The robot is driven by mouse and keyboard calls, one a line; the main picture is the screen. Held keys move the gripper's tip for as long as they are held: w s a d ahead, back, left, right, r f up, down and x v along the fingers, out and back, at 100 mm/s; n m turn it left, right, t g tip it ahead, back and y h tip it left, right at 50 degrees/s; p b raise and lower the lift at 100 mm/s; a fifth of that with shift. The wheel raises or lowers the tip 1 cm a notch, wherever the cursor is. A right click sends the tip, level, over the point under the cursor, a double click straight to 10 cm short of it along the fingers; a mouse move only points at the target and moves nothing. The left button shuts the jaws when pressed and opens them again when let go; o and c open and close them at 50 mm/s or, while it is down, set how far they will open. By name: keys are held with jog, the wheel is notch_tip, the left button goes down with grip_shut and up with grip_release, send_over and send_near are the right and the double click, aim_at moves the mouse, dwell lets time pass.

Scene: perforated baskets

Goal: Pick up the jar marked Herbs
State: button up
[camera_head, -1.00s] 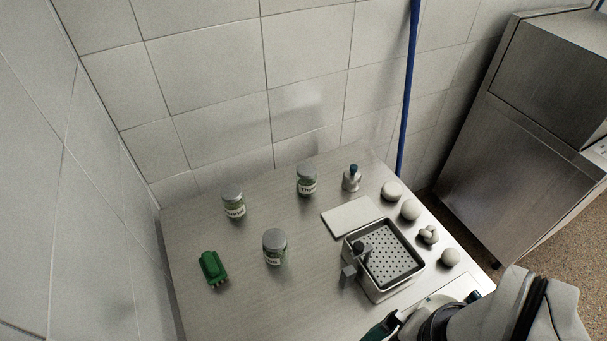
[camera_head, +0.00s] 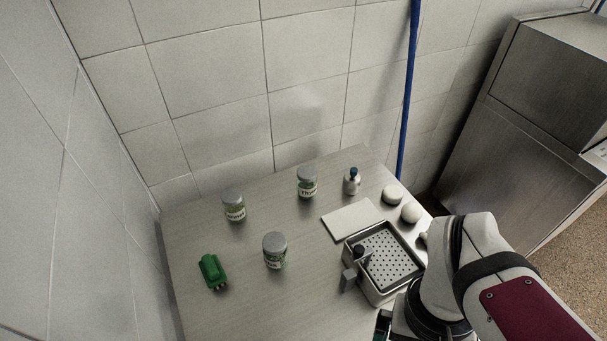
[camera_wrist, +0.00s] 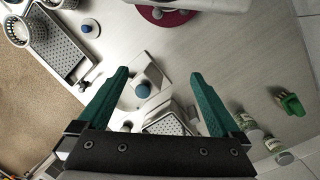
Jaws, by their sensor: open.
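Three glass jars with grey lids and white labels stand upright on the metal table in the head view: one at the back left (camera_head: 234,206), one at the back middle (camera_head: 307,183) and one nearer the front (camera_head: 275,251). The back middle label seems to begin "Thy"; I cannot read the other two surely, so I cannot tell which is Herbs. Jars also show at the lower right of the wrist view (camera_wrist: 273,144). My gripper (camera_wrist: 158,75) is open, its green fingers apart with no jar between them. In the head view it is mostly cut off at the bottom edge.
A perforated basket in a metal tray (camera_head: 392,262) stands right of the jars. A green object (camera_head: 211,271) is at left. Bare table surrounds the jars.

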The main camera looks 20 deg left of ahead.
jog(key=w+n+h, duration=0.4)
jog(key=w+n, duration=0.1)
jog(key=n, duration=0.2)
jog(key=n+t, duration=1.4)
jog(key=n, duration=1.1)
send_over(270, 246)
jog(key=s, duration=0.3)
notch_tip(270, 246, down, 7)
jog(key=shift+t+y, duration=0.3)
jog(key=shift+y, duration=0.2)
jog(key=f, duration=0.7)
jog(key=shift+w+a, duration=0.2)
jog(key=shift+a, duration=0.2)
jog(key=x, duration=0.3)
jog(key=shift+w+d+f, duration=0.1)
jog(key=shift+w, duration=0.2)
jog(key=shift+w+d+f, duration=0.15)
jog(key=shift+w, duration=0.3)
grip_shut()
